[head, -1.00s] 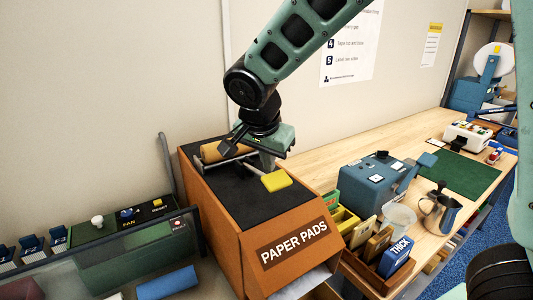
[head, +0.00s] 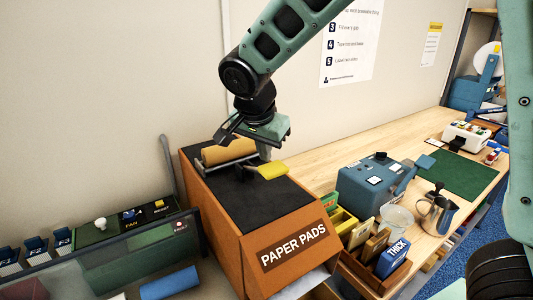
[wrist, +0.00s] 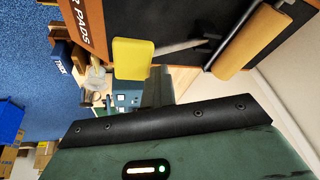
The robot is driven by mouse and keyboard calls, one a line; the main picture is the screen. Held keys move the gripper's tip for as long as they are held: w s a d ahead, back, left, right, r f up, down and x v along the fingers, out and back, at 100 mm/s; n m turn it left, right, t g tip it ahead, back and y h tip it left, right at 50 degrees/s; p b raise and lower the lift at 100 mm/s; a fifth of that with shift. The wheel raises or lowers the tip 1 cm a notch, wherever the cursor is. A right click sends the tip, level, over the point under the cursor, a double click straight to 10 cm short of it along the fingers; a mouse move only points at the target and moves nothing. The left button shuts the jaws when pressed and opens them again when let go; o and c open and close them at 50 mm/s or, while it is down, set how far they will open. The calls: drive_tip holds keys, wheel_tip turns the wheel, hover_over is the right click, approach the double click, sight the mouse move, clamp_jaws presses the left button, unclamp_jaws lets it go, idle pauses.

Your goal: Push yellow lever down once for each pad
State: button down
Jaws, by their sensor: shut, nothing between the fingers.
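The brown paper pads dispenser (head: 222,208) stands at the left end of the bench, with a black top and a roller (head: 228,151). Its yellow lever (head: 272,170) sticks out over the black top, and its flat yellow paddle (wrist: 133,58) shows large in the wrist view. My gripper (head: 264,156) is shut and empty, pointing down just behind the paddle. I cannot tell whether its fingertips touch the lever. A pale chute (head: 305,285) shows below the label at the dispenser's front; no pad can be made out there.
A blue machine (head: 365,185), a wooden box of cards (head: 372,270), a clear cup (head: 396,217) and a metal jug (head: 436,215) stand to the right. A control panel (head: 125,228) lies at left.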

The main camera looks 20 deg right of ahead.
drive_tip(key=shift+w+a+r+p, duration=0.1)
drive_tip(key=shift+w+r+p, duration=0.2)
drive_tip(key=shift+r, duration=0.3)
drive_tip(key=shift+w+r+p, duration=0.2)
drive_tip(key=shift+r+p, duration=0.2)
drive_tip(key=shift+r, duration=0.15)
drive_tip(key=r+p, duration=0.1)
drive_tip(key=w+r+p, duration=0.1)
drive_tip(key=r, duration=0.1)
drive_tip(key=w+r+p, duration=0.1)
drive_tip(key=shift+w+a+r, duration=0.2)
drive_tip(key=shift+a, duration=0.05)
idle(0.4)
drive_tip(key=s+a+f+n+g+y+b, duration=0.1)
drive_tip(key=s+f+n, duration=0.4)
drive_tip(key=s, duration=0.5)
drive_tip(key=s+a+f+n+g+y+b, duration=0.1)
drive_tip(key=s+f+n+b, duration=0.4)
drive_tip(key=s, duration=0.5)
drive_tip(key=s+a+f+n+g+y+b, duration=0.1)
drive_tip(key=s+a+f+n+b, duration=0.2)
drive_tip(key=s+f+n, duration=0.3)
drive_tip(key=s+n, duration=0.2)
drive_tip(key=s, duration=0.3)
drive_tip(key=shift+a+f, duration=0.25)
drive_tip(key=shift+a, duration=0.1)
